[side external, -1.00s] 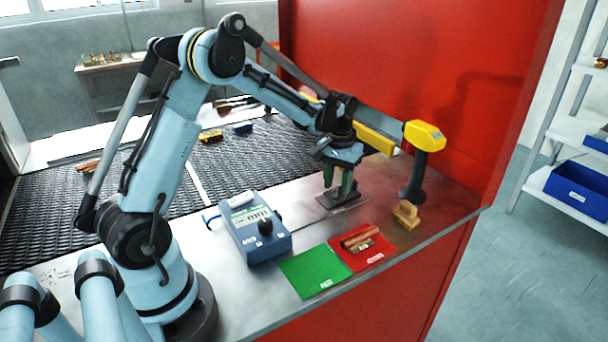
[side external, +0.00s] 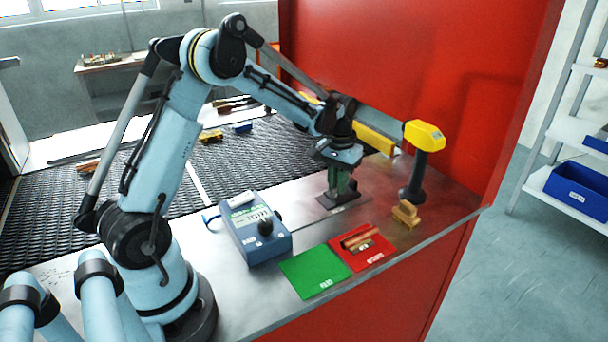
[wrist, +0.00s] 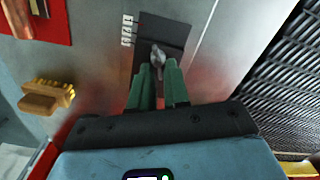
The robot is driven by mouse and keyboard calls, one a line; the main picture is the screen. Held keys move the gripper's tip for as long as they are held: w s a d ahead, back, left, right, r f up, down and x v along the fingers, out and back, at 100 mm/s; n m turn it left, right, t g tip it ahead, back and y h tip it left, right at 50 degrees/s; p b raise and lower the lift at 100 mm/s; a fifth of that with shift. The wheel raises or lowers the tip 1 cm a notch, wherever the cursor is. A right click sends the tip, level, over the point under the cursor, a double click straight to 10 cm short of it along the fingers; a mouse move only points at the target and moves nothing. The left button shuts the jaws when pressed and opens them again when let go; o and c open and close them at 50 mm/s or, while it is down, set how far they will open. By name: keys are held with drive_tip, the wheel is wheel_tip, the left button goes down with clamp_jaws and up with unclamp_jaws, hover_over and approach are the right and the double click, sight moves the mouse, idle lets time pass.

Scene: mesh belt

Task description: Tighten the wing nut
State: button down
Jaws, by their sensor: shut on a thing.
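The wing nut (wrist: 158,56) is a small grey metal piece on a dark base plate (wrist: 172,32). In the side external view the nut is hidden by my fingers, but the dark plate (side external: 325,203) shows on the metal bench. My gripper (wrist: 158,72) points down over the plate with its two green fingers close together, shut on the wing nut. It also shows in the side external view (side external: 341,190), low over the plate.
A blue meter box (side external: 262,245) stands left of the plate. A green mat (side external: 312,272) and a red mat (side external: 372,258) with copper-coloured pieces lie in front. A yellow-headed post (side external: 424,137) and wooden brush (side external: 405,213) stand right. The mesh belt (side external: 235,165) runs behind.

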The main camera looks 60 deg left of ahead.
drive_tip(key=m, duration=0.5)
drive_tip(key=shift+w+d, duration=0.1)
drive_tip(key=shift+d, duration=0.2)
drive_tip(key=m, duration=0.5)
drive_tip(key=shift+d+m, duration=0.3)
drive_tip(key=m, duration=0.5)
drive_tip(key=shift+s+d+m, duration=0.2)
drive_tip(key=shift+s+m, duration=0.1)
drive_tip(key=m, duration=0.5)
drive_tip(key=shift+s+d+m, duration=0.1)
drive_tip(key=shift+s+m, duration=0.2)
drive_tip(key=shift+m, duration=0.1)
drive_tip(key=c, duration=1.1)
unclamp_jaws()
drive_tip(key=shift+r, duration=0.1)
